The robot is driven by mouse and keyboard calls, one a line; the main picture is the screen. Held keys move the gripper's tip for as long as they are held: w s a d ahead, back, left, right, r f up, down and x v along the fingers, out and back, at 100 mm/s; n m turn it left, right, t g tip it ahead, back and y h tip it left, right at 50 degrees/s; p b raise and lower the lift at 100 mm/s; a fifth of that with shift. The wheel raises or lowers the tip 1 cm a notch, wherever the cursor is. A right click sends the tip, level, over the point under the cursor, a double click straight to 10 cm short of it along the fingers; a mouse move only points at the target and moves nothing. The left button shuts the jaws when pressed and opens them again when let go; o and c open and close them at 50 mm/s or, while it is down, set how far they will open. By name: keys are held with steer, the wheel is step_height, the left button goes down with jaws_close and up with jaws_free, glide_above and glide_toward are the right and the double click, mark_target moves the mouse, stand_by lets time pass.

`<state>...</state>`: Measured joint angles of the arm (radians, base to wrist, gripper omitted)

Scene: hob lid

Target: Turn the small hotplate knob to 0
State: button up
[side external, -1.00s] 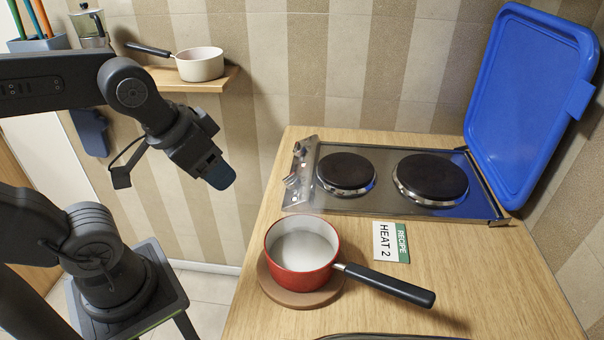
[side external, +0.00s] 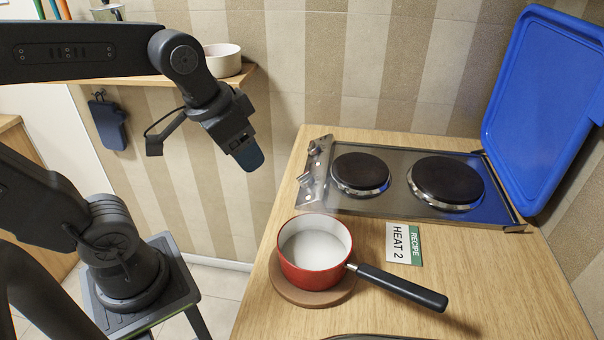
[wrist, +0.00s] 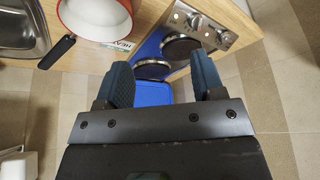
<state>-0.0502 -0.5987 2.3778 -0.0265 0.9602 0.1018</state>
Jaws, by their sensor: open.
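The hob has a steel control panel on its left side, with two knobs in the side view: a far knob (side external: 314,150) and a near knob (side external: 305,179). A small red light glows between them. Both knobs also show in the wrist view, one (wrist: 195,21) nearer the pan and one (wrist: 222,37) further right. I cannot read their settings or tell which serves the small hotplate (side external: 361,172). The large hotplate (side external: 446,181) is further right. My gripper (side external: 250,158) is open and empty, in the air left of the panel, touching nothing. Its fingers frame the wrist view (wrist: 162,82).
A red saucepan (side external: 315,252) stands on a round wooden board, its handle pointing right. A "HEAT 2" recipe card (side external: 404,243) lies beside it. A wall shelf (side external: 180,82) with a white pan is behind my arm.

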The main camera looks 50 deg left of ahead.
steer(key=w+a+m+g+h, duration=0.1)
steer(key=w+a+m+g, duration=0.3)
steer(key=w, duration=0.7)
steer(key=g+h, duration=0.2)
glide_toward(302, 175)
steer(key=shift+n+t, duration=0.3)
steer(key=shift+n, duration=0.1)
steer(key=x, duration=0.9)
steer(key=shift+s+d+f, duration=0.1)
steer(key=shift+s+f, duration=0.05)
steer(key=shift+s, duration=0.15)
steer(key=c, duration=0.9)
